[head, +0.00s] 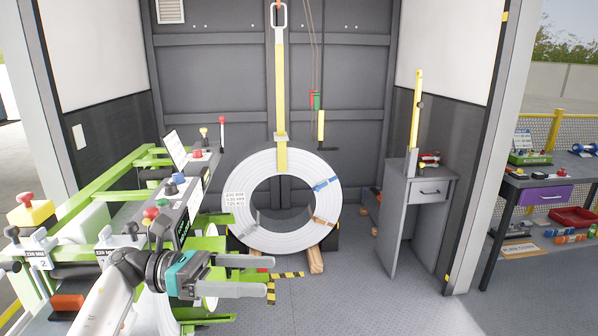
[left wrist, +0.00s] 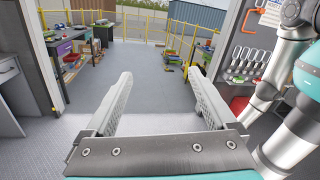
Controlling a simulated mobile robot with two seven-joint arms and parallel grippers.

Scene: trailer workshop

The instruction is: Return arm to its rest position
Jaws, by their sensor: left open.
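My left gripper (head: 240,275) comes in from the lower left in the head view, in front of the green machine (head: 125,160). Its two grey fingers point right and stand apart with nothing between them. In the left wrist view the fingers (left wrist: 160,95) are wide apart and empty, with the floor and the open trailer side beyond. White and teal links of one of my arms show at the right of that view. My right gripper is not seen in the head view.
A large white coil (head: 237,205) stands upright on wooden blocks, with a yellow strap (head: 281,100) above it. A grey cabinet (head: 425,220) stands right of it. A workbench (head: 545,180) is at the far right, outside. The floor (head: 390,300) at front centre is clear.

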